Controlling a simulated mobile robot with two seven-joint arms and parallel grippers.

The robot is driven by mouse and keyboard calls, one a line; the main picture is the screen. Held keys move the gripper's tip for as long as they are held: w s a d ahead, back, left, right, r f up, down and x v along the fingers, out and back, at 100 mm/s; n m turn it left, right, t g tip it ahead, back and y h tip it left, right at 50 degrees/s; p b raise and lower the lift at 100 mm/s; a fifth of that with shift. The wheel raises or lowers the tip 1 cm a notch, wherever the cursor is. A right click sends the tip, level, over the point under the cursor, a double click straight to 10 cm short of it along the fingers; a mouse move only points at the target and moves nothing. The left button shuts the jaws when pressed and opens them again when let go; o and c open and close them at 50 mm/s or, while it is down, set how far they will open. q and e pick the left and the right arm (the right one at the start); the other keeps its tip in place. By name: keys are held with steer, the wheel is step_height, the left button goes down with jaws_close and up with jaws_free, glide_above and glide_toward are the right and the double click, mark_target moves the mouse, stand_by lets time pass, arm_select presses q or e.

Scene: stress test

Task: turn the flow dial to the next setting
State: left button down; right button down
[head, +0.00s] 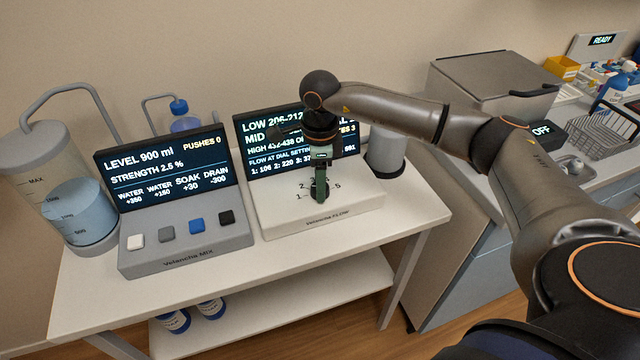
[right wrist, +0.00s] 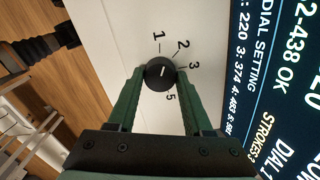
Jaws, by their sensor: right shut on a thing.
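The flow dial is a small black round knob (right wrist: 160,73) with a short white line on it, on the white Velancha FLOW unit (head: 281,222). In the right wrist view the numbers 1, 2, 3 and 5 show around it; 4 is hidden. My right gripper (right wrist: 160,77) has its green fingers shut on the dial, one on each side. In the head view my right gripper (head: 320,196) points down onto the unit and hides the dial. The unit's screen (head: 258,131) is partly covered by my arm; "DIAL 1" shows at its edge in the wrist view. My left gripper is out of view.
The Velancha MIX unit (head: 186,252) with several buttons stands on the left of the table, next to a tank of blue liquid (head: 80,212). A grey cylinder (head: 386,155) stands behind the flow unit. A steel counter with a lidded box (head: 480,85) is at right.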

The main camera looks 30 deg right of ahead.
steer(key=shift+n, duration=0.8)
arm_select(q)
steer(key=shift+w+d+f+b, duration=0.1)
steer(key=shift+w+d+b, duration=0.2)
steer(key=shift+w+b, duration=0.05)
arm_select(e)
steer(key=shift+n, duration=0.8)
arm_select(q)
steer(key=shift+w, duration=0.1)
arm_select(e)
steer(key=shift+c, duration=1.6)
jaws_free()
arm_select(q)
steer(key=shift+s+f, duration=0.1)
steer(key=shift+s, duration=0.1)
